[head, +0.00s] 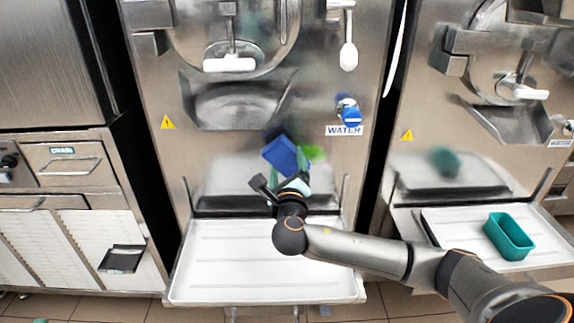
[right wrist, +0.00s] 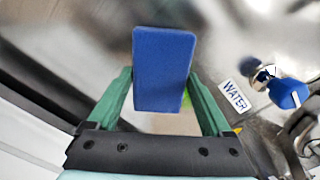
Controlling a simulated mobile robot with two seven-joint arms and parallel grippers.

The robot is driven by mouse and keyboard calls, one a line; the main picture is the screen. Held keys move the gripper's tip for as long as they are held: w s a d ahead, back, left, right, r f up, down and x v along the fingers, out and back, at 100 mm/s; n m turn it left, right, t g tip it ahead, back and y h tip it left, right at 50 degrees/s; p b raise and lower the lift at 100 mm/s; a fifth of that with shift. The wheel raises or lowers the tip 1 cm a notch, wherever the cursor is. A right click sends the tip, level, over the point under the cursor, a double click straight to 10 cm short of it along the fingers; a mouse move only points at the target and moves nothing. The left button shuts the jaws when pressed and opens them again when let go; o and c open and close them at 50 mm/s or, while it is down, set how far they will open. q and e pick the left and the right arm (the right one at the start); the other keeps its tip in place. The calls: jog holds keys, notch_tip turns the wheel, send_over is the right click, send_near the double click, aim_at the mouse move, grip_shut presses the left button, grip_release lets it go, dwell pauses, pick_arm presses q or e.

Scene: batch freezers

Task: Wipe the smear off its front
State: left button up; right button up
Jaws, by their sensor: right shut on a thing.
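The right gripper (head: 284,178) is shut on a blue sponge (head: 280,154), in front of the middle freezer's steel front (head: 235,160). In the right wrist view, the sponge (right wrist: 164,70) stands up between the two green fingers. A green smear (head: 314,152) shows on the front just right of the sponge, below the WATER label. The sponge hides part of the front, so the smear's full extent is unclear. In the wrist view only a little green (right wrist: 187,100) shows beside the sponge. I cannot tell whether the sponge touches the steel. The left gripper is not in view.
A white tray (head: 215,275) juts out below the gripper. A blue water tap (head: 349,112) sticks out at the right. The spout chute (head: 232,105) is above. A teal container (head: 509,236) sits on the right freezer's tray.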

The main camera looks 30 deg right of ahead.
jog(key=shift+p+x, duration=0.3)
jog(key=shift+x, duration=0.7)
